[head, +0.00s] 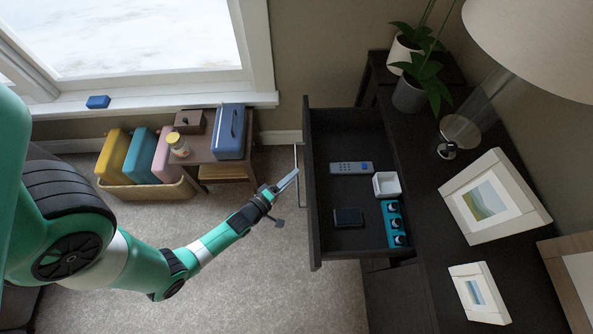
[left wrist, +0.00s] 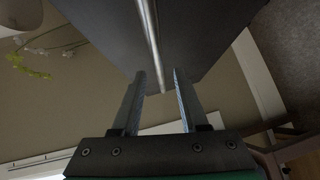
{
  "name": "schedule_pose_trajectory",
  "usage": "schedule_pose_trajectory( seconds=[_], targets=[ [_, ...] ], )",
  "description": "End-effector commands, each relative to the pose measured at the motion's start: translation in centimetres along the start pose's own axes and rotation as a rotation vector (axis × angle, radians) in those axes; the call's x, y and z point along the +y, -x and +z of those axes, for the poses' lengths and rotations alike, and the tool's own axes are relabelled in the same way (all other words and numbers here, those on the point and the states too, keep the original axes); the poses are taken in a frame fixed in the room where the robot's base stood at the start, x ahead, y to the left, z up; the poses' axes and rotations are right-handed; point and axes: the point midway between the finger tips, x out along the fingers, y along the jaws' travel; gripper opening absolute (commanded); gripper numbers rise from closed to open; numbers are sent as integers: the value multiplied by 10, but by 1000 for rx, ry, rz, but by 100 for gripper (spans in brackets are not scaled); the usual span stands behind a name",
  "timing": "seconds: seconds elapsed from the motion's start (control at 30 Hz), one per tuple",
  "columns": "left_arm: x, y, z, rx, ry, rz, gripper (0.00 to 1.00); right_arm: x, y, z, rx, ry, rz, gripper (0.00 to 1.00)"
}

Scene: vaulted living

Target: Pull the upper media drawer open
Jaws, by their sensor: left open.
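The upper media drawer (head: 345,240) is dark and stands well out from the dark cabinet (head: 425,235), its inside showing in the head view. Its front panel (head: 312,185) faces left and carries a thin metal bar handle (head: 301,190). The handle (left wrist: 151,40) also shows in the left wrist view, running down to the space between the fingertips. My left gripper (head: 289,181) is open, with its tips close to the handle in the head view. In the left wrist view, the fingers of my left gripper (left wrist: 158,80) are apart; contact with the bar cannot be told. My right gripper is not in view.
The drawer holds a grey remote (head: 351,168), a white box (head: 386,184), a black device (head: 348,217) and a teal item (head: 393,222). Frames (head: 495,197), plants and a lamp stand on the cabinet. A small table (head: 203,150) stands behind. Carpet left of the drawer is free.

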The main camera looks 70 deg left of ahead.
Motion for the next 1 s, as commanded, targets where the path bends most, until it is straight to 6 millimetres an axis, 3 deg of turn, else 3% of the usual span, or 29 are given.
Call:
schedule_pose_trajectory(
  seconds=[0.2,0.4,1.0],
  targets=[
    [3,55,-1,1,1,-6,44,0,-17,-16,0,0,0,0],
    [2,83,-1,1,0,-2,44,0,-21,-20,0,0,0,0],
    [0,87,0,0,1,0,44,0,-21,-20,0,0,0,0]
  ],
)
